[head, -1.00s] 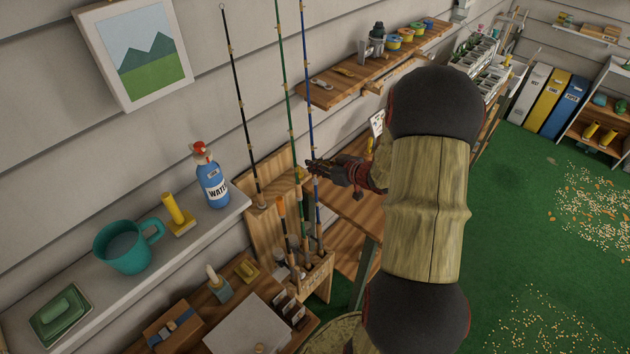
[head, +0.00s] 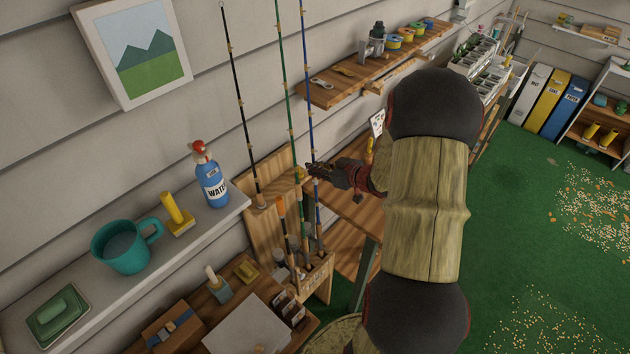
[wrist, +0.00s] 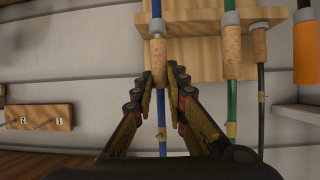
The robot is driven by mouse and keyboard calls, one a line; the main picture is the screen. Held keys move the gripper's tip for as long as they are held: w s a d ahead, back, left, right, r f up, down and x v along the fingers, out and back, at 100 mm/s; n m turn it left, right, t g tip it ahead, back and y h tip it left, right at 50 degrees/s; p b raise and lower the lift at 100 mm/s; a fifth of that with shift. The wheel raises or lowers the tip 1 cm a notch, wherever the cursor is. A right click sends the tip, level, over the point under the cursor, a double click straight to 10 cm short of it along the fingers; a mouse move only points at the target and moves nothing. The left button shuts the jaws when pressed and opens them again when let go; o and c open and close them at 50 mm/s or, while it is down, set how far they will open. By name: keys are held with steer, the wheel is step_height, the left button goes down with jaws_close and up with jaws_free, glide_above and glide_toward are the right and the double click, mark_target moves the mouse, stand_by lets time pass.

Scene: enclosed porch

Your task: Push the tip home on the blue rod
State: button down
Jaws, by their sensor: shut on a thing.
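The blue rod (head: 309,100) stands upright, rightmost of three tall rods at the wall; its upper end is out of frame. My gripper (head: 313,170) is shut on the blue rod partway up, level with the top of the wooden rack. In the wrist view the finger ends of my gripper (wrist: 160,78) close around it at a cork section (wrist: 158,55). The thin blue length (wrist: 162,130) runs between the fingers toward the bottom of that view. The fingers hide part of the rod, and I cannot tell whether a gap shows at its joint.
The green rod (head: 284,75) and black rod (head: 235,80) stand close to the left in the wooden rack (head: 268,180). An orange-topped rod (head: 281,207) stands in front. A shelf (head: 330,93) is on the wall behind.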

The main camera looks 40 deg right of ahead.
steer(key=shift+f, duration=0.5)
steer(key=c, duration=1.7)
jaws_free()
steer(key=shift+o, duration=0.8)
steer(key=o, duration=0.4)
steer(key=shift+o, duration=0.3)
steer(key=shift+s+r, duration=0.15)
steer(key=s+r+p, duration=0.4)
steer(key=p, duration=0.1)
steer(key=shift+s+d, duration=0.15)
